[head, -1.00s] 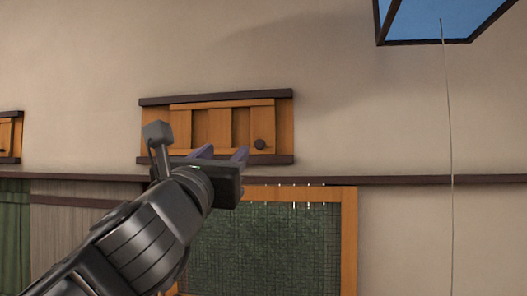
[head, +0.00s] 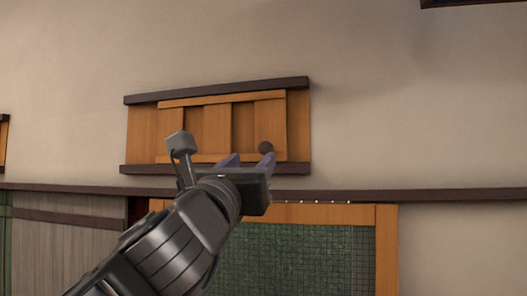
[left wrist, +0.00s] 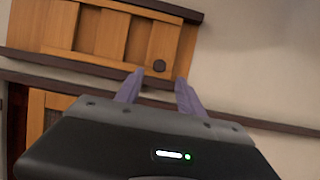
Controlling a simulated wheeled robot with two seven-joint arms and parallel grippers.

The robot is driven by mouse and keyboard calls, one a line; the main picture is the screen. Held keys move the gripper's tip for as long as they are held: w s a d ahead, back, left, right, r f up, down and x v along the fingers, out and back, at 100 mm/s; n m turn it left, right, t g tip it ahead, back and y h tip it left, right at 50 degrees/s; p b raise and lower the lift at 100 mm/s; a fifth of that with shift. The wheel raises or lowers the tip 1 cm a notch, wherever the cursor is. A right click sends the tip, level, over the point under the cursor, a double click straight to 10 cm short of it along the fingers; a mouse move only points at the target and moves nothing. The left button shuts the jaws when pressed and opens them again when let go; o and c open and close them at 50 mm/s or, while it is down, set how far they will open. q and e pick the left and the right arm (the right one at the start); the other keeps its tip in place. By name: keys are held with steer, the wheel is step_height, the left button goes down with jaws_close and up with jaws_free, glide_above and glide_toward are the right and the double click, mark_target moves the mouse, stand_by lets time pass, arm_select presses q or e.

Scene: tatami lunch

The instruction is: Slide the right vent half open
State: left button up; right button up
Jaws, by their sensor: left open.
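The right vent (head: 218,128) is a wooden sliding panel between two dark rails, high on the wall. Its round dark knob (head: 265,148) sits at the panel's lower right. The vent also shows in the left wrist view (left wrist: 95,30), with the knob (left wrist: 159,66) just beyond the fingertips. My left gripper (head: 248,160) is open and empty, its purple fingers pointing up at the vent's lower rail. In the left wrist view the fingers (left wrist: 160,75) stand apart, with the knob lying between their tips in the picture. Contact cannot be seen. My right gripper is out of view.
Another vent (head: 3,130) is cut off at the left edge. A dark rail (head: 440,195) runs along the wall below the vents. Below it is a wood-framed green mesh panel (head: 318,255). The wall right of the vent is bare.

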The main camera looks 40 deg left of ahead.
mark_target(264, 148)
arm_select(q)
steer(key=shift+p+x, duration=0.95)
steer(key=shift+x, duration=3)
steer(key=shift+f, duration=0.1)
steer(key=shift+c, duration=0.2)
jaws_close()
